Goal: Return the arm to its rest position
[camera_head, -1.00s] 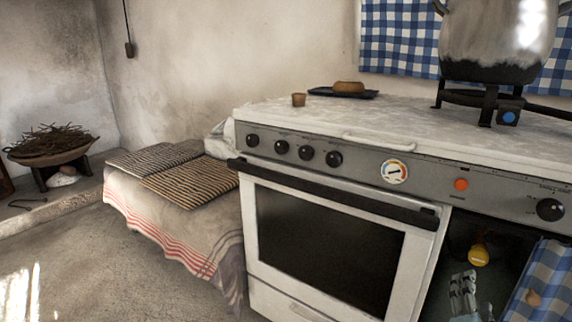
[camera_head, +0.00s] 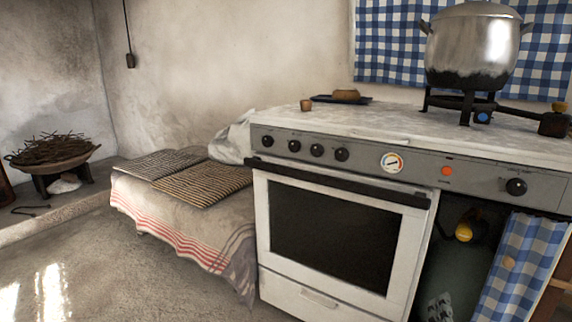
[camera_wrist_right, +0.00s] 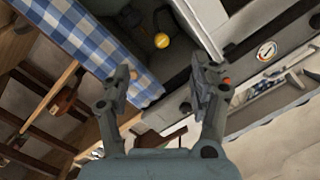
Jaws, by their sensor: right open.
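My right gripper (camera_wrist_right: 161,68) shows in the right wrist view, its two grey fingers spread apart with nothing between them. Beyond the fingers are the stove front (camera_wrist_right: 260,80), a blue checked cloth (camera_wrist_right: 85,40) and a dark open compartment with a yellow valve (camera_wrist_right: 161,40). No contact with any of these shows. Neither gripper nor arm shows in the head view. My left gripper is out of sight.
The white stove (camera_head: 340,235) fills the right side, with a metal pot (camera_head: 474,45) on a burner and a dark tray (camera_head: 350,99) on its top. A cloth-covered bench (camera_head: 190,225) with woven mats stands left of it. The floor (camera_head: 110,270) at front left is clear.

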